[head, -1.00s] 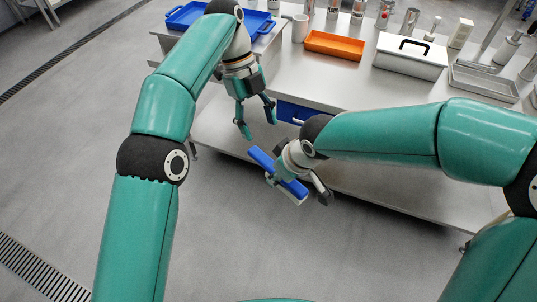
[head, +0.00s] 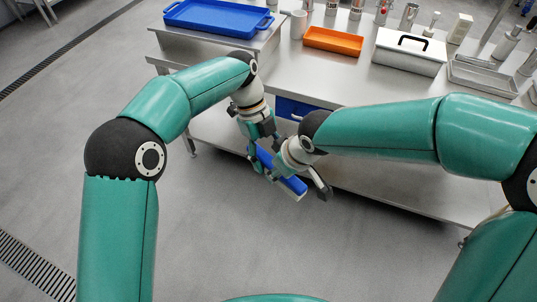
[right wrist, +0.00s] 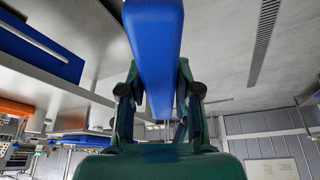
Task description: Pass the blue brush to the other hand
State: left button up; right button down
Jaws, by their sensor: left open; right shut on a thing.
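The blue brush (head: 294,184) is a long blue bar with a pale underside. My right gripper (head: 288,171) is shut on it and holds it in the air in front of the bench. In the right wrist view the brush (right wrist: 155,45) runs between the two dark green fingers of this gripper (right wrist: 157,100). My left gripper (head: 261,158) is open at the upper left end of the brush, with its fingers close beside the blue bar. Whether they touch it I cannot tell, as the right wrist partly hides the spot.
The steel bench (head: 345,85) stands behind the grippers, with a lower shelf (head: 390,190). On top are a blue tray (head: 215,30), an orange tray (head: 333,51), a white box (head: 408,62) and several containers. Grey floor lies open in front.

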pick_arm(q)
jog(key=shift+d, duration=0.15)
grip_shut()
pick_arm(e)
jog(key=c, duration=1.9)
grip_release()
jog(key=shift+a, duration=0.15)
jog(key=o, duration=1.2)
